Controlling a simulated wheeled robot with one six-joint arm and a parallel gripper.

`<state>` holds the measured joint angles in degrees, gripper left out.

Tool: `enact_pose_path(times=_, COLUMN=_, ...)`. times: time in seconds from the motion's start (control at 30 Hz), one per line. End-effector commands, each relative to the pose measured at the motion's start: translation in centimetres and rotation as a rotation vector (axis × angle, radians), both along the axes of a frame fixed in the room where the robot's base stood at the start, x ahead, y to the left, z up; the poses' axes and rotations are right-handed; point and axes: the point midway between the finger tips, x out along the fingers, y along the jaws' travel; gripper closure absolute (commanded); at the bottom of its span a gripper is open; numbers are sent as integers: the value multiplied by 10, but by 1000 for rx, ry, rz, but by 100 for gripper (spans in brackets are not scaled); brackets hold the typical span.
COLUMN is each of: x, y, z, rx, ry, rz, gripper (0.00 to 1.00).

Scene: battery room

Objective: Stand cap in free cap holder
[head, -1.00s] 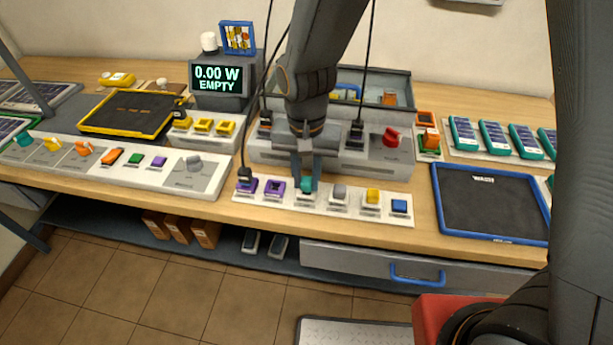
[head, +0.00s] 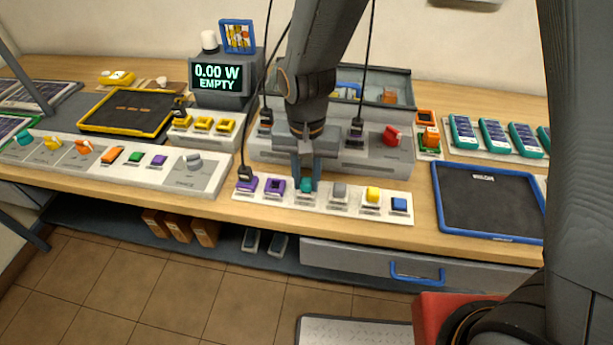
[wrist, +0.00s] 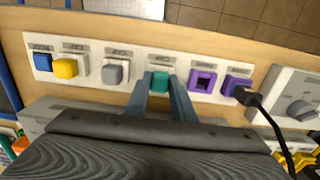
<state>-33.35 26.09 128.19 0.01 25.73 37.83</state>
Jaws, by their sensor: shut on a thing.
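A small teal cap (head: 306,185) is on the white labelled strip (head: 335,208) at the front of the bench, between a purple block with a square opening (head: 275,187) and a grey block (head: 340,190). My gripper (head: 305,181) points down over it and is shut on the teal cap. In the wrist view the teal cap (wrist: 160,81) is between the two fingertips (wrist: 160,84), upright at its place on the strip. I cannot tell whether it is clear of the strip. I cannot tell which place is a free cap holder.
Yellow and blue blocks (head: 372,194) stand to the right on the strip. A purple block with a black cable plug (head: 245,179) stands at its left end. Behind are a grey unit with a red knob (head: 391,136) and a meter reading "EMPTY" (head: 217,78). A blue-edged tray (head: 488,203) lies right.

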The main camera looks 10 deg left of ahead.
Motion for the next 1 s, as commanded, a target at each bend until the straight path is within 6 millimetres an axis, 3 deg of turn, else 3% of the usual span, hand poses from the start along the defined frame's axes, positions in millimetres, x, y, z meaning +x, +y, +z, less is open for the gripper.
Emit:
enact_pose_path(times=0.23, x=0, y=0, z=-5, rx=0, ry=0, rz=0, gripper=98)
enact_pose_path(times=0.27, x=0, y=0, z=-5, rx=0, ry=0, rz=0, gripper=72)
enact_pose_path(times=0.3, x=0, y=0, z=-4, rx=0, ry=0, rz=0, gripper=70)
enact_pose_path(times=0.67, x=0, y=0, z=-1, rx=0, ry=0, rz=0, gripper=70)
enact_pose_path(times=1.0, x=-1, y=0, z=23, rx=0, ry=0, rz=0, gripper=70)
